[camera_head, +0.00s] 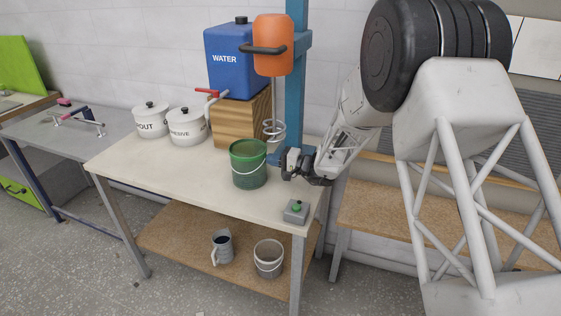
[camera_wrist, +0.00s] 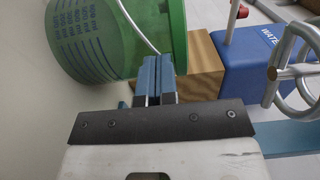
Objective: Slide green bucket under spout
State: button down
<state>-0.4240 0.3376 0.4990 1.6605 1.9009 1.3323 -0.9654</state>
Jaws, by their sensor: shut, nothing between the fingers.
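The green bucket (camera_head: 248,168) stands upright on the cream tabletop, with its wire handle hanging at the front. The spout (camera_head: 209,103), a grey pipe with a red tap handle, comes off the blue water tank (camera_head: 225,75) on a wooden block (camera_head: 236,122), to the left of and behind the bucket. My gripper (camera_head: 279,162) is low at the bucket's right side, fingers pointing at it. In the wrist view the blue fingers (camera_wrist: 154,76) are together and empty at the green bucket's wall (camera_wrist: 115,38). I cannot tell whether they touch it.
Two white lidded pots (camera_head: 187,128) stand left of the wooden block. A blue post (camera_head: 294,95) carries an orange mixer (camera_head: 273,45) with a whisk (camera_head: 274,130) behind the bucket. A grey box with a green button (camera_head: 296,211) sits at the front right. The tabletop left of the bucket is clear.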

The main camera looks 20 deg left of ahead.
aim_at(252, 155)
jog(key=shift+a, duration=0.3)
jog(key=a, duration=0.7)
jog(key=shift+s+a, duration=0.1)
jog(key=shift+a, duration=0.1)
jog(key=shift+d, duration=0.15)
jog(key=d, duration=1.3)
jog(key=shift+d, duration=0.35)
jog(key=shift+d+r, duration=0.1)
jog(key=shift+r, duration=0.05)
